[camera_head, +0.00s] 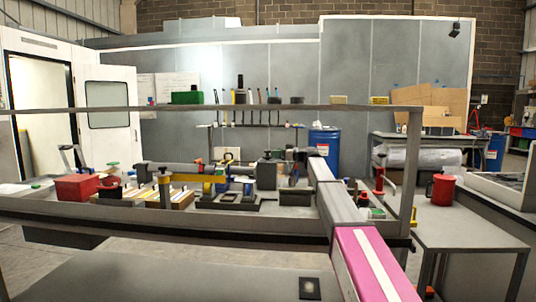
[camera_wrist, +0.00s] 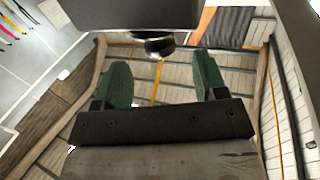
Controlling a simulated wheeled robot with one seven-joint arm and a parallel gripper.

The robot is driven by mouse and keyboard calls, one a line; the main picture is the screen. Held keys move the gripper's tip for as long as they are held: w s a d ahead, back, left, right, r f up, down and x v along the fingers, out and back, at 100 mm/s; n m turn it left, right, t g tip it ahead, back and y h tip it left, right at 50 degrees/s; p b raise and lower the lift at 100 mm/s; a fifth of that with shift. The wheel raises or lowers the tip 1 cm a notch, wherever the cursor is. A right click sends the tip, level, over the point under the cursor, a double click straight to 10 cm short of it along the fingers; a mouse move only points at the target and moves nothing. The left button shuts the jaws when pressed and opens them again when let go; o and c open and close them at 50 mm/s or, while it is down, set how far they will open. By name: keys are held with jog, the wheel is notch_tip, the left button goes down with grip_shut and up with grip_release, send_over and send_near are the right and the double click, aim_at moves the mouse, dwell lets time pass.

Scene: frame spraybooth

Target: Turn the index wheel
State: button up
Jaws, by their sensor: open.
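My gripper (camera_wrist: 161,62) is open in the wrist view, its two green-padded fingers wide apart with nothing held between them. Just beyond the fingertips a dark, shiny round part (camera_wrist: 159,46) hangs below a grey slab; I cannot tell whether it is the index wheel. In the head view my arm reaches over the workbench (camera_head: 140,208), and its far end is near dark fixtures at the middle. The gripper fingers are too small to make out there. No index wheel can be named with certainty in the head view.
On the bench stand a red box (camera_head: 77,187), a yellow bar (camera_head: 200,178) and a dark block (camera_head: 266,174). A grey rail (camera_head: 200,107) crosses above the bench. A red mug (camera_head: 443,189) stands on a right side table (camera_head: 468,230). A blue drum (camera_head: 325,147) stands behind.

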aim_at(268, 152)
jog(key=x, duration=0.5)
jog(key=shift+w+a, duration=0.2)
jog(key=shift+a, duration=0.15)
jog(key=c, duration=0.9)
jog(key=n+g, duration=0.1)
jog(key=g, duration=0.1)
jog(key=n+g, duration=0.2)
jog(key=n+g+y, duration=0.1)
jog(key=g, duration=0.1)
jog(key=shift+w+g, duration=0.25)
jog(key=shift+g, duration=0.15)
jog(key=n+g, duration=0.3)
jog(key=g, duration=0.1)
jog(key=shift+n+g+h, duration=0.3)
jog(key=shift+g, duration=0.1)
jog(key=shift+s+n+g+h, duration=0.2)
jog(key=shift+n+g+h, duration=0.4)
jog(key=shift+n+g, duration=0.65)
